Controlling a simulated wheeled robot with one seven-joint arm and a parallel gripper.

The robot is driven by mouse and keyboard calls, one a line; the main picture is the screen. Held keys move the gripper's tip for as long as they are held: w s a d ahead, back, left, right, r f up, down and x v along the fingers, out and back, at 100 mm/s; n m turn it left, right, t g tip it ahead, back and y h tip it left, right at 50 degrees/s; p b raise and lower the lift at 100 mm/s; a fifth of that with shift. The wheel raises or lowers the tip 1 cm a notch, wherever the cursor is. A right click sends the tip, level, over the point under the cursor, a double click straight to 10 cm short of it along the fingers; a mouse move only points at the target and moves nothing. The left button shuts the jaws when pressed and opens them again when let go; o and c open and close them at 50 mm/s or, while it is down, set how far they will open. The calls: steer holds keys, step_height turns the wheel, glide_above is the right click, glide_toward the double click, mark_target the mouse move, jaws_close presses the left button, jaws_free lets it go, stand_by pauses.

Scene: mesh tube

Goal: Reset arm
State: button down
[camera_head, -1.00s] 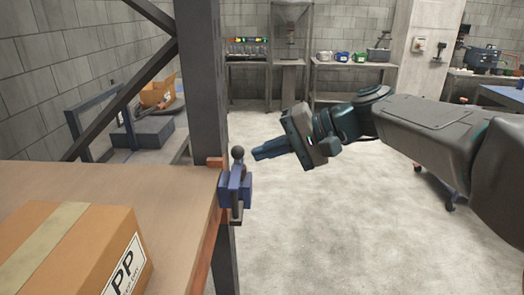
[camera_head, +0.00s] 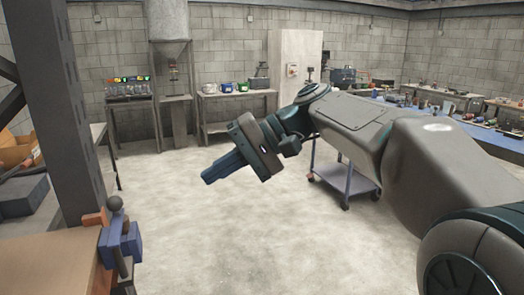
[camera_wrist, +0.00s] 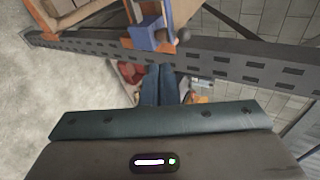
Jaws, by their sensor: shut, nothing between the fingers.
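My gripper (camera_head: 208,178) is shut and empty, with its blue fingers together. In the head view it is held out over the open floor, pointing left and slightly down. My arm reaches in from the right. In the wrist view the fingertips (camera_wrist: 159,72) show at the middle, with nothing between them. The gripper is apart from everything around it.
A blue clamp (camera_head: 120,240) sits on the shelf edge at lower left, beside a dark steel post (camera_head: 65,100). The clamp also shows in the wrist view (camera_wrist: 146,36). A blue cart (camera_head: 345,182) stands behind my arm. Benches line the back wall. The concrete floor (camera_head: 200,240) is clear.

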steer(key=s+d+f+m+t+h, duration=0.1)
steer(key=s+d+f+h, duration=0.3)
steer(key=d+f, duration=0.4)
steer(key=s+d+f+m+t+h, duration=0.1)
steer(key=s+d+f+t+h, duration=0.2)
steer(key=d+f, duration=0.6)
steer(key=s+d+f+m+t+h, duration=0.1)
steer(key=s+d+f+h, duration=0.3)
steer(key=d+f, duration=0.4)
steer(key=shift+s+d+f+t+h, duration=0.3)
steer(key=shift+s+d+t, duration=0.3)
steer(key=shift+d, duration=0.6)
steer(key=shift+w, duration=0.1)
